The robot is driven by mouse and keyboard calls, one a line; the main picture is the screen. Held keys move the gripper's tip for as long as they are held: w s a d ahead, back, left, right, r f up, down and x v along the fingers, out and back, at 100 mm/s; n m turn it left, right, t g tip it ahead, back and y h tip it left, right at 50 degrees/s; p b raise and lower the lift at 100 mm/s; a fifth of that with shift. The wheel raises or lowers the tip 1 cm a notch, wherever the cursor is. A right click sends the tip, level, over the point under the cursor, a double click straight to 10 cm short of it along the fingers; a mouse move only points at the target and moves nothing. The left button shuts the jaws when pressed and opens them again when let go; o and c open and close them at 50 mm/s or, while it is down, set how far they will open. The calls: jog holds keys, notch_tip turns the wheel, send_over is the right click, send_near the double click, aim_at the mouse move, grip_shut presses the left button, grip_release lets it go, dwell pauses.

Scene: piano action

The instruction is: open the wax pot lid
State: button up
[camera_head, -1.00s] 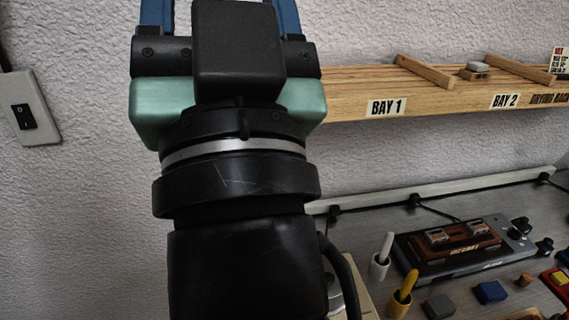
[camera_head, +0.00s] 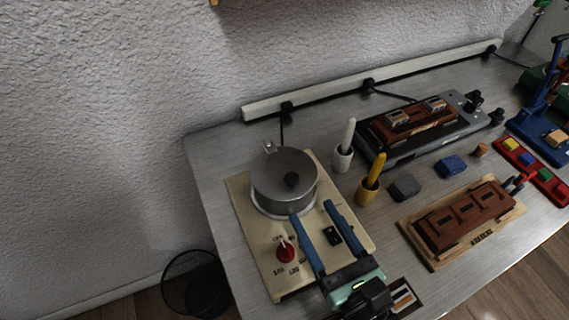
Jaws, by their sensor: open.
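The wax pot (camera_head: 272,196) is a round grey metal pot on a cream base plate (camera_head: 252,248) at the left of the bench. A small metal piece shows at the lid's back edge. My gripper (camera_head: 316,209) has two blue fingers, spread apart with nothing between them. It comes in from the front, over the base plate. Its left fingertip is close to the pot's front side; I cannot tell whether it touches.
A red dial (camera_head: 285,252) and a black switch (camera_head: 333,236) sit on the base plate. A white brush holder (camera_head: 342,158) and a yellow one (camera_head: 367,190) stand right of the pot. Blocks, a wooden fixture (camera_head: 468,217) and a dark device (camera_head: 420,128) lie farther right. A bin (camera_head: 192,284) is below.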

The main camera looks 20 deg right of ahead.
aim_at(289, 173)
jog(key=w, duration=0.4)
jog(key=w+p, duration=0.1)
jog(key=w, duration=0.3)
jog(key=w+p, duration=0.1)
jog(key=w, duration=0.3)
jog(key=shift+w+a, duration=0.15)
jog(key=shift+a, duration=0.15)
grip_shut()
dwell(0.9)
